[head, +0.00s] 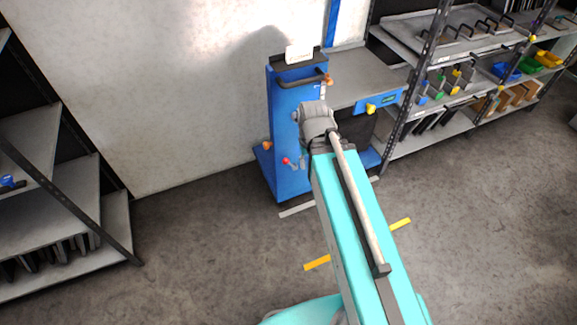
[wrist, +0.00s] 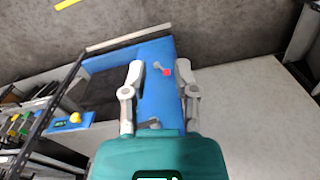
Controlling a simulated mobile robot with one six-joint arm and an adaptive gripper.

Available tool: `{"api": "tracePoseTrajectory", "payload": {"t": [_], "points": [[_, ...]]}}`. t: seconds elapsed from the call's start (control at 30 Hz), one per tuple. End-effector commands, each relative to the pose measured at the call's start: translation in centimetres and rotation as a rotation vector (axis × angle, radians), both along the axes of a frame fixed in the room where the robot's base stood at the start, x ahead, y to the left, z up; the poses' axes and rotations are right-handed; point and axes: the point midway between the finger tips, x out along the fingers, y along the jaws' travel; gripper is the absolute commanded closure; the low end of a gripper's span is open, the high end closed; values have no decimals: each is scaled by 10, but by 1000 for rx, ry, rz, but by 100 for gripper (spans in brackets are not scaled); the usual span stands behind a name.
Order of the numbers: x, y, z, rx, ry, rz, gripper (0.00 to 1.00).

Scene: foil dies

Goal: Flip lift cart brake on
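The blue lift cart (head: 290,178) stands against the pale wall, with a grey platform (head: 360,78) on its right and a dark handle (head: 303,80) on top. Low on its blue column is a small lever with a red knob (head: 287,160). I cannot tell for certain whether this is the brake. In the wrist view my gripper (wrist: 159,70) is open, its two grey fingers apart and pointing toward the cart. The red knob (wrist: 168,72) appears between the fingertips, with no visible contact. My arm hides the gripper in the head view.
A shelf rack (head: 470,90) with bins and panels stands close to the cart's right. Another rack (head: 60,190) stands at the left. An orange knob (head: 267,145) shows at the cart's left edge. Yellow marks (head: 317,263) lie on the otherwise clear grey floor.

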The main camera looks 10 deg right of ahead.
Motion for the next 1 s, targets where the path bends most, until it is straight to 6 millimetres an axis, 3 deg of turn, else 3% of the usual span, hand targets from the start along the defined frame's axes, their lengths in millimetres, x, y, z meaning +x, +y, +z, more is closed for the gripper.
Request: {"api": "tracePoseTrajectory", "payload": {"t": [0.03,0.17,0.47,1.0], "points": [[0,0,0,0,0,1,77],[2,0,-4,-5,0,12,100],[17,2,-30,-53,3,111,100],[67,12,-102,-223,33,459,100]]}}
